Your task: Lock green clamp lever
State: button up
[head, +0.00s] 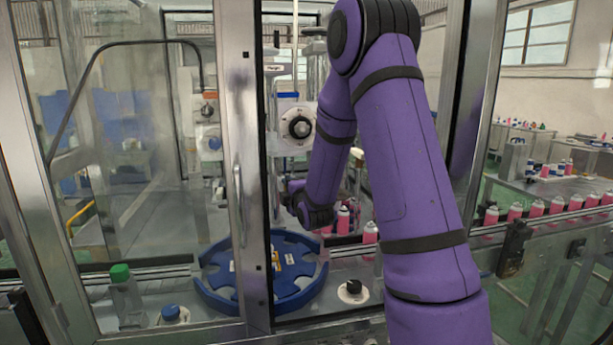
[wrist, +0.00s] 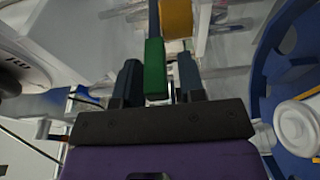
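The green clamp lever (wrist: 155,68) shows in the wrist view as a green grip on a thin grey bar, pointing toward my gripper. My gripper (wrist: 160,75) is open, with one dark finger on each side of the green grip. The left finger looks close to the grip, and a gap shows on the right. I cannot tell whether either finger touches it. In the head view my arm reaches through the machine's open doorway; the lever and fingers cannot be made out there.
A blue star wheel (head: 213,291) lies low in the machine; it also fills the right of the wrist view (wrist: 262,75). A yellow part (wrist: 176,18) is near the lever. The door frame (head: 237,150) stands left of my arm. Pink cans (head: 514,213) line the conveyor at right.

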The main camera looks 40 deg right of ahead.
jog(key=shift+o, duration=0.5)
jog(key=a+v, duration=0.1)
jog(key=v, duration=0.5)
dwell(0.4)
dwell(0.4)
